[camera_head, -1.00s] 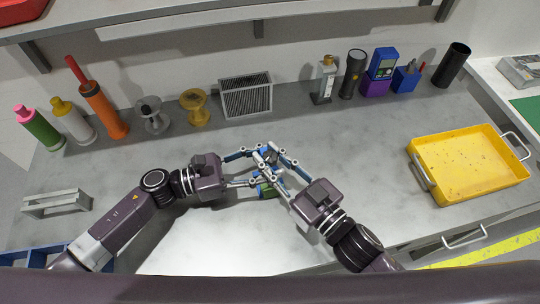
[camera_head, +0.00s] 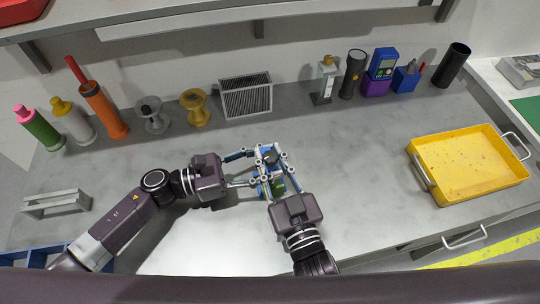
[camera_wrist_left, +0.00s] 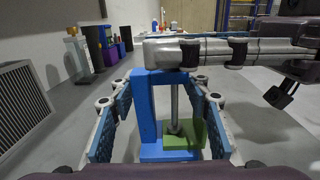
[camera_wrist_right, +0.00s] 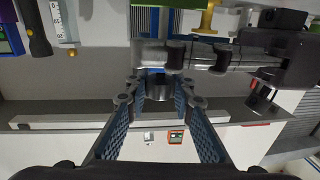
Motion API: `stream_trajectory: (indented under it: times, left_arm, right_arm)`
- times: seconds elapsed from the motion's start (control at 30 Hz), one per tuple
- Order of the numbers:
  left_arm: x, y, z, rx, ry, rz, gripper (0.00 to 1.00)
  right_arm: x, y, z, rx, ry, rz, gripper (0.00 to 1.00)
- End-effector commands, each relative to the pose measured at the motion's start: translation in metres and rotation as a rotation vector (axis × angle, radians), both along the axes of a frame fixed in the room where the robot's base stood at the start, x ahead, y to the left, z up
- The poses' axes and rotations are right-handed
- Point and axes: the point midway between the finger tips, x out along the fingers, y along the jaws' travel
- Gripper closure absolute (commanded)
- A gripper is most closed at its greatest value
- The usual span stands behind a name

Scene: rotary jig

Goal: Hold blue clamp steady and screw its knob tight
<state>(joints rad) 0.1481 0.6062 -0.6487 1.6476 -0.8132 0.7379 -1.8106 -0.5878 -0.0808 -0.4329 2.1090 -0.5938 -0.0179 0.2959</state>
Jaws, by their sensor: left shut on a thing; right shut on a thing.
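The blue clamp (camera_head: 265,187) is upright on the worktable below my grippers; its blue C-shaped frame (camera_wrist_left: 147,110), steel screw (camera_wrist_left: 174,105) and a green piece (camera_wrist_left: 183,136) at its foot show in the left wrist view. My left gripper (camera_head: 258,169) is shut on the clamp frame from the left, a finger on each side. My right gripper (camera_head: 271,158) is shut on the knob (camera_wrist_right: 160,90) at the top of the screw, reaching in from the front. The knob is partly hidden by the fingers. I cannot tell whether the screw presses on the green piece.
A yellow tray (camera_head: 430,189) lies at the right. Bottles, spools and a mesh box (camera_head: 246,97) line the back, with a flashlight (camera_head: 352,74) and a black cup (camera_head: 452,65) further right. A grey frame (camera_head: 57,204) sits at the left.

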Motion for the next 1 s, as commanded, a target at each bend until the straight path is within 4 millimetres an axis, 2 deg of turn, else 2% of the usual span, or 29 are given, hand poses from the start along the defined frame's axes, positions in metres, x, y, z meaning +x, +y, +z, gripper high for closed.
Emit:
stream_trajectory:
  times: [0.03,0.33,0.37,0.53,0.83,1.0]
  left_arm:
    - [-0.003,-0.002,-0.002,0.002,0.001,-0.007,0.95]
    - [-0.004,-0.002,-0.002,0.003,0.0,-0.008,0.95]
    - [-0.004,-0.002,-0.002,0.003,0.0,-0.008,0.95]
    - [-0.003,-0.001,-0.002,0.003,0.001,-0.006,0.95]
    - [-0.001,0.0,-0.002,0.003,0.002,-0.002,0.95]
    - [-0.001,0.0,-0.002,0.003,0.001,-0.001,0.95]
  right_arm:
    - [0.001,0.001,0.005,0.005,-0.011,0.0,1.0]
    - [0.001,0.0,0.005,0.003,-0.01,-0.001,1.0]
    - [0.001,0.0,0.005,0.003,-0.01,-0.001,0.77]
    - [0.001,0.0,0.003,0.002,-0.007,-0.001,0.59]
    - [-0.001,-0.001,0.001,0.001,-0.002,-0.001,0.59]
    - [-0.014,-0.005,0.0,0.002,0.002,-0.002,0.59]
